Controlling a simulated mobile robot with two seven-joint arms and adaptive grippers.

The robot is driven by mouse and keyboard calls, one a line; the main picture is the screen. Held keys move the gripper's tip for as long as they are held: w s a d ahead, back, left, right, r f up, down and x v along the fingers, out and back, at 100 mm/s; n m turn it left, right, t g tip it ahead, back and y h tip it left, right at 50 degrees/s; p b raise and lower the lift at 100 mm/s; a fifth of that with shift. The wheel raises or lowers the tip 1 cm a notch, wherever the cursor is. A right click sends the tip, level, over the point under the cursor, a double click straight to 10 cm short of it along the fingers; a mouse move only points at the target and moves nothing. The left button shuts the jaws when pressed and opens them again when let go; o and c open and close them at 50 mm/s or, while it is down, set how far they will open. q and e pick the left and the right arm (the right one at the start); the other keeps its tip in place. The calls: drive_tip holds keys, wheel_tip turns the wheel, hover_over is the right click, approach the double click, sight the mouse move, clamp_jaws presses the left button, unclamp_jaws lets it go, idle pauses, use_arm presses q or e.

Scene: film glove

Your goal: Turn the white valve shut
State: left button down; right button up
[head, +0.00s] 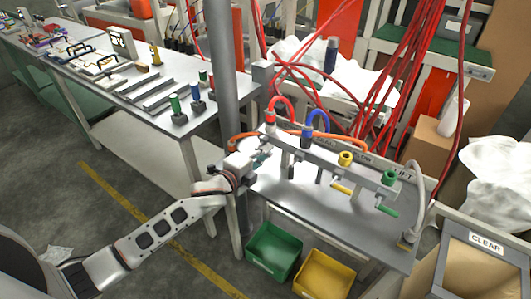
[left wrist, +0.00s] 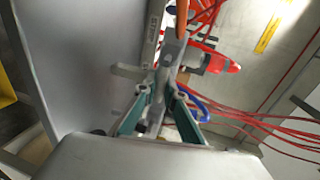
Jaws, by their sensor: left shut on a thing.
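A grey pipe manifold (head: 325,160) runs along the back of the metal bench, with a red hose, a blue hose, a yellow valve (head: 341,187) and a green valve (head: 387,210). My left gripper (head: 262,158) is at the manifold's left end, below the red hose. In the left wrist view its two teal fingers (left wrist: 162,95) are closed around a pale grey, bar-like valve handle (left wrist: 156,118). The fingers and wrist hide most of this valve in the head view. I cannot tell its exact turn angle. My right gripper is not in view.
A grey post (head: 224,80) stands just left of my left gripper. A green bin (head: 274,251) and a yellow bin (head: 323,275) sit on the floor before the bench. Red cables hang behind the manifold. The bench top (head: 320,205) in front is mostly clear.

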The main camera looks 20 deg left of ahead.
use_arm(q)
drive_tip(key=c, duration=2.1)
unclamp_jaws()
drive_tip(key=v, duration=1.2)
